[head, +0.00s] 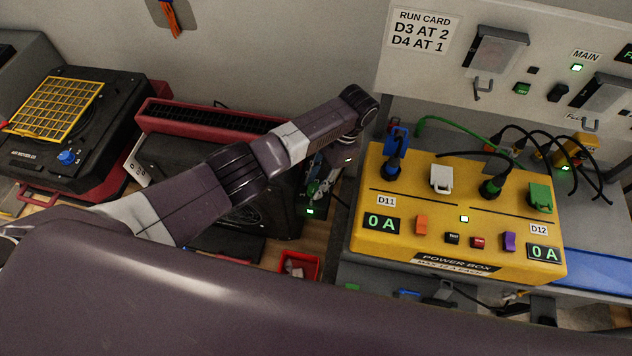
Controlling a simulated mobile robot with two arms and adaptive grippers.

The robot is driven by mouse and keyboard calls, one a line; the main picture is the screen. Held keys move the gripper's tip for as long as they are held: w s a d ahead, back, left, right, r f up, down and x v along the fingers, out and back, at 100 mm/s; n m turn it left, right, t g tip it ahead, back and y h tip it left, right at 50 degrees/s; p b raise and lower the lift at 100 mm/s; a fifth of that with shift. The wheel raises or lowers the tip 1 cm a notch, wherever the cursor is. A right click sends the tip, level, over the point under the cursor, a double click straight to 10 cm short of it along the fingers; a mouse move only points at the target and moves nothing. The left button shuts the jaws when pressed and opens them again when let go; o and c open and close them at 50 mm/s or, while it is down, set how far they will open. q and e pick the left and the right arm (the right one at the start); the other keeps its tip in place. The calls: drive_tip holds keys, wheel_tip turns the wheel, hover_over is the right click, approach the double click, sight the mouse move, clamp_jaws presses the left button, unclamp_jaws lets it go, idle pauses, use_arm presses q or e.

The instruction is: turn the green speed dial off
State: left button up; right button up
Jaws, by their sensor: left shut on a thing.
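My left arm reaches in from the left across the black air mover (160,155) with red trim. My left gripper (320,185) points down at the right end of this machine, beside the yellow power box. Its fingers are small and partly hidden by my own wrist. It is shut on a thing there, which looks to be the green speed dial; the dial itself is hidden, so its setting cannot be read. A small green light (310,212) glows just below the fingers. My right gripper is not in view.
The yellow power box (400,245) with cables and two "0 A" displays stands close right of the gripper. Another air mover (110,100) with a blue dial (67,157) is at left. A red bin (300,265) sits below. A wall panel (440,70) is behind.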

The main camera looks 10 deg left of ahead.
use_arm(q)
drive_tip(key=shift+w+r+n, duration=0.1)
drive_tip(key=shift+n, duration=0.2)
drive_tip(key=o, duration=1.1)
drive_tip(key=shift+o, duration=0.2)
drive_tip(key=v, duration=1.2)
drive_tip(key=shift+a, duration=0.1)
